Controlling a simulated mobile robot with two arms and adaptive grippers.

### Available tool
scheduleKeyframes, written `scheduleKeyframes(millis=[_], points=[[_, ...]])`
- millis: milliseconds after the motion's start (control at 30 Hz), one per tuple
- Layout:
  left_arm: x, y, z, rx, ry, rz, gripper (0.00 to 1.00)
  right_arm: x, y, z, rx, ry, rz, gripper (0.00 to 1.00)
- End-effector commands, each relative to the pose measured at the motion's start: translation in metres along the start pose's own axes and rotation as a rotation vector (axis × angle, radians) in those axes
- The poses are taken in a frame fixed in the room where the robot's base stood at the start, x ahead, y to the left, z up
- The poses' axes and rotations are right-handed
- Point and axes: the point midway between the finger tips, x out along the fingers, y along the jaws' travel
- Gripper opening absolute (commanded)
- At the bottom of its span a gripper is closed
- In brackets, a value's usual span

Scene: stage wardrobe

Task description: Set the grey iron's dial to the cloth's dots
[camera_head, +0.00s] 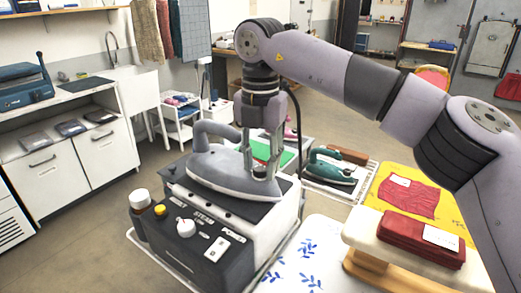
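The grey iron (225,174) rests flat on the white and dark steam station (275,221). My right gripper (260,176) points down at the iron's right end, beside the handle. Its fingers look apart, but what is between them is too small to tell. No dial shows on the iron itself; the gripper may hide it. The station's front panel has a white knob (185,227). A folded red cloth (405,239) with a white label (441,238) lies on a small padded board. The label's marks are unreadable. My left gripper is out of view.
A green iron (331,170) stands on a tray behind, right of the station. Another red cloth (420,202) with a tag lies on a yellow cloth (447,226). Blue-patterned white fabric (300,270) lies in front.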

Motion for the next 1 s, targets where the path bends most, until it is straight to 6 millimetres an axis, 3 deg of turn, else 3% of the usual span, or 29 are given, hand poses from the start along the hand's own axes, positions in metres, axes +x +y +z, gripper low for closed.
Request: scheduleKeyframes(millis=[167,533,733,1000], points=[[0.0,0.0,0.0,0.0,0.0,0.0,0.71,-0.022,0.001,-0.001,0.001,-0.002,0.003,0.34],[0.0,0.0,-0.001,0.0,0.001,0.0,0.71,-0.099,0.001,-0.001,0.001,-0.002,0.003,0.34],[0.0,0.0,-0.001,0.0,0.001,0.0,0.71,-0.115,0.0,0.0,0.001,-0.001,0.001,0.34],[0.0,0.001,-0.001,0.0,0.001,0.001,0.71,-0.119,0.0,0.0,0.0,-0.001,0.001,0.34]])
